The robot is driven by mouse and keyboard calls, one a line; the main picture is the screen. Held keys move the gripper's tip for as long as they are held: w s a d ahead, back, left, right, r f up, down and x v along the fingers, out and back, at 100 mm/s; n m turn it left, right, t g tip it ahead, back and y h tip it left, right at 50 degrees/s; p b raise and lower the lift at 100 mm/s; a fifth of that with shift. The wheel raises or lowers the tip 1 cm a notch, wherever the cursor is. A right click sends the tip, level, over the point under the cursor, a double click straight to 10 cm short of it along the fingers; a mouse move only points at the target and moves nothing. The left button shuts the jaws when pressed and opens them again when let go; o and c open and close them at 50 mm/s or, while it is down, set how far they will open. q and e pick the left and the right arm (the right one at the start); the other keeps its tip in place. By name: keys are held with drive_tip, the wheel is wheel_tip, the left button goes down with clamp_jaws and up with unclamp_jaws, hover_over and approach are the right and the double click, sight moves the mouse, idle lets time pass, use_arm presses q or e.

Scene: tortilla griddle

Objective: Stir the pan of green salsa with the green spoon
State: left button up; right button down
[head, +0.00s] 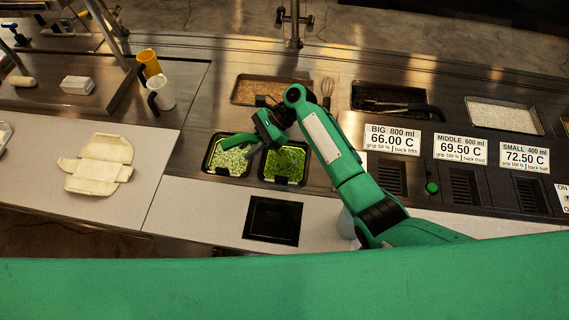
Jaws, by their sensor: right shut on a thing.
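Two dark square pans of green salsa sit side by side in the counter: a left pan (209,165) and a right pan (299,172). My right gripper (262,140) is over the gap between them, at the end of my green arm. It is shut on what looks like the green spoon (236,141), which reaches left over the back of the left pan. The arm's wrist hides part of the right pan's back edge. My left gripper is out of view.
Behind are a tray of brown food (250,90), a whisk (327,88) and a dark tray with tongs (385,100). A yellow cup (148,62) and a white cup (162,95) stand left. A black square plate (272,220) lies in front.

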sight(248, 135)
idle(0.5)
drive_tip(key=shift+r, duration=2.05)
drive_tip(key=shift+r, duration=0.5)
